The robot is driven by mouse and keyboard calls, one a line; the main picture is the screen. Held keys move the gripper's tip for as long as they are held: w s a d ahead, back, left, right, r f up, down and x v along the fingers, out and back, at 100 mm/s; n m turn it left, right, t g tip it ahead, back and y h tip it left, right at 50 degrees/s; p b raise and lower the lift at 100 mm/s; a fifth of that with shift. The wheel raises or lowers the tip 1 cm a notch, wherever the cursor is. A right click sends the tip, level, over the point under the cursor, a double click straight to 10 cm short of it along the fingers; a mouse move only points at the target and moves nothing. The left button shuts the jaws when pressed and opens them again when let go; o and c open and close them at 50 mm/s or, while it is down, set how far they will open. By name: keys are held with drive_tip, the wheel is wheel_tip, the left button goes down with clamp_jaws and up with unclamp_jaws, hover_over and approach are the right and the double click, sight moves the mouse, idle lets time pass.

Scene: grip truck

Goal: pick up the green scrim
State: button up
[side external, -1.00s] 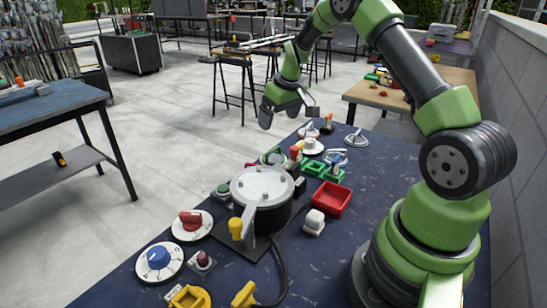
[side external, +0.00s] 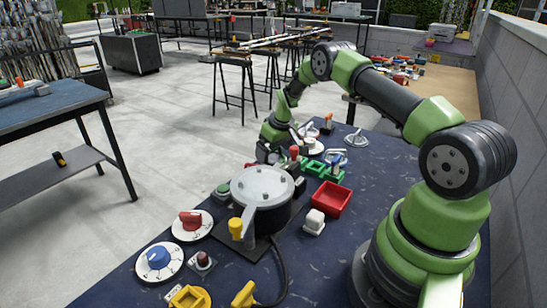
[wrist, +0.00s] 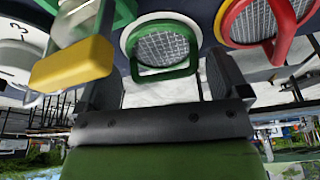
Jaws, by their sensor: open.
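The green scrim (wrist: 160,46) is a round green frame with grey wire mesh and a green handle. It shows at the upper middle of the wrist view. My gripper (wrist: 162,68) is open, with one dark finger to the left and the other to the right of the scrim's lower part. I cannot tell whether either finger touches it. In the side external view my gripper (side external: 268,152) is low at the table's far-left edge, behind the silver-lidded pot, and the green scrim is hidden there.
A red-rimmed mesh scrim (wrist: 262,20) is close on the right in the wrist view, and a yellow bar (wrist: 72,66) is close on the left. The pot (side external: 263,186), a red tray (side external: 330,199) and dials crowd the blue table. The table's right part is clear.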

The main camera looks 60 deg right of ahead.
drive_tip(key=c, duration=0.8)
drive_tip(key=shift+r, duration=0.4)
wheel_tip(320, 180, up, 8)
drive_tip(key=shift+f, duration=0.1)
drive_tip(key=s+a+r, duration=0.3)
drive_tip(key=a+r, duration=0.3)
drive_tip(key=a, duration=0.6)
drive_tip(key=s+a, duration=0.8)
drive_tip(key=shift+w+d+f+n, duration=0.1)
drive_tip(key=shift+w+f+n, duration=0.1)
drive_tip(key=shift+f, duration=0.7)
drive_tip(key=shift+w+f+n, duration=0.1)
drive_tip(key=shift+f+n, duration=0.1)
drive_tip(key=shift+f, duration=0.65)
